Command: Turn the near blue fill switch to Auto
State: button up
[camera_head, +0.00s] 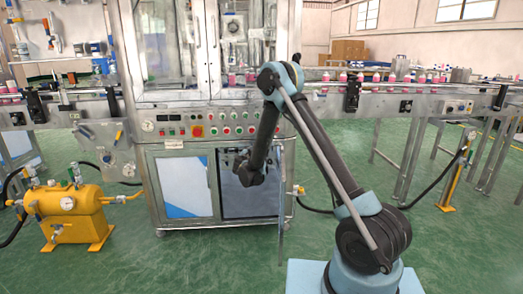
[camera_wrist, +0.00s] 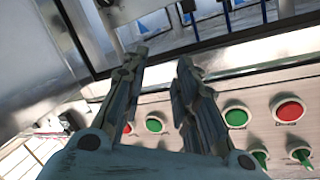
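The machine's control panel (camera_head: 208,125) runs across the front of the cabinet in the head view, with rows of small round red and green controls. I cannot pick out a blue fill switch on it for certain. My gripper (camera_head: 243,162) hangs below the panel, in front of the lower cabinet, small and dark there. In the wrist view my gripper (camera_wrist: 161,58) has its two fingers apart with nothing between them. Beyond them lie a green button (camera_wrist: 237,117), a red button (camera_wrist: 289,110) and green knobs (camera_wrist: 300,154).
A conveyor (camera_head: 400,98) with pink-and-white containers runs off to the right. A yellow tank (camera_head: 66,207) with gauges and hoses stands on the floor at left. A glass-doored enclosure (camera_head: 205,50) rises above the panel. Green floor (camera_head: 230,260) lies open before the cabinet.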

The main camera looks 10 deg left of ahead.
jog(key=d+r+h, duration=0.1)
jog(key=d+r, duration=0.3)
jog(key=d, duration=0.1)
jog(key=shift+g, duration=0.4)
jog(key=shift+w+d, duration=0.1)
